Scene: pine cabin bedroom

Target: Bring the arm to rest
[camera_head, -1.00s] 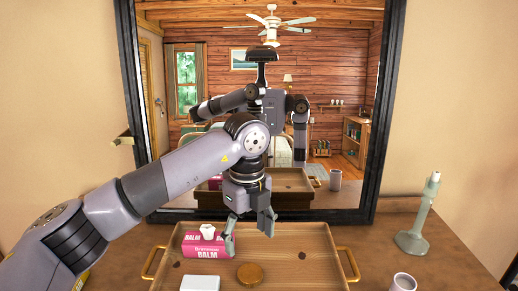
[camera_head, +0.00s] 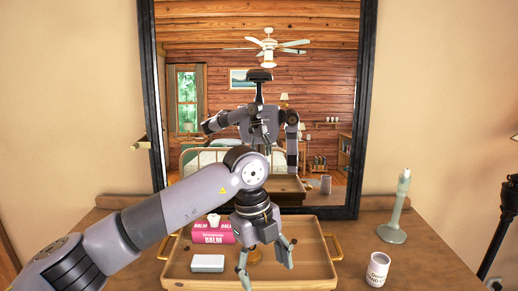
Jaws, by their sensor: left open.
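My left gripper (camera_head: 266,262) hangs at the end of my left arm over the right half of a wooden tray (camera_head: 322,268). Its two fingers are spread apart with nothing between them, and they point down. The forearm crosses the picture from the lower left. The gripper partly hides a round brown item (camera_head: 254,254) in the tray. My right gripper does not show directly; only a reflection of my body shows in the mirror.
The tray, with a brass handle (camera_head: 334,247), holds a pink balm box (camera_head: 213,236) and a white box (camera_head: 208,263). A labelled cup (camera_head: 377,270) and a pale green candlestick (camera_head: 394,215) stand to the right on the wooden top. A black-framed mirror (camera_head: 330,120) stands behind.

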